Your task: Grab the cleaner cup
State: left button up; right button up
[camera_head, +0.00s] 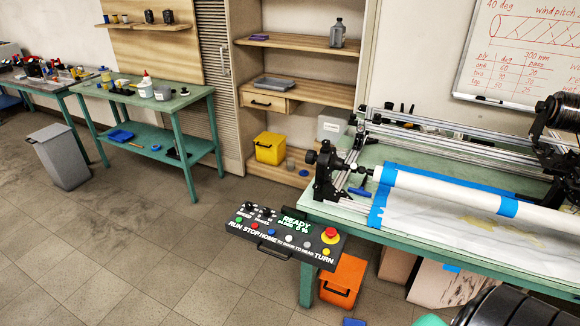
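I cannot tell for sure which item is the cleaner cup. Several small containers stand on the green bench (190,97) at the left, among them a white bottle with a red tip (146,86) and a small grey cup-like container (162,93). A small grey-green cup or jar (290,164) stands on the bottom level of the wooden shelf, beside the yellow bin.
A winding machine with a white tube (450,190) lies on the right table. A control panel (285,234) juts from its left end. A yellow bin (270,148), orange bin (342,280) and grey trash bin (60,157) stand low. The floor at the lower left is clear.

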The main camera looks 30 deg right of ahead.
aim_at(290, 161)
jog(key=z, duration=0.35)
jog(key=i+u, duration=0.25)
jog(key=i, duration=0.5)
jog(key=i+l+u, duration=0.25)
jog(key=i, duration=0.45)
jog(key=i+j+u, duration=0.1)
jog(key=i+u, duration=0.2)
jog(key=i, duration=1.1)
jog(key=i+l+z, duration=0.1)
jog(key=i+z, duration=0.15)
jog(key=z, duration=0.15)
jog(key=i+z, duration=0.5)
jog(key=z, duration=0.25)
jog(key=i+j+z, duration=0.1)
jog(key=i+z, duration=0.25)
jog(key=i+l+z, duration=0.25)
jog(key=i+z, duration=1)
jog(key=i, duration=0.15)
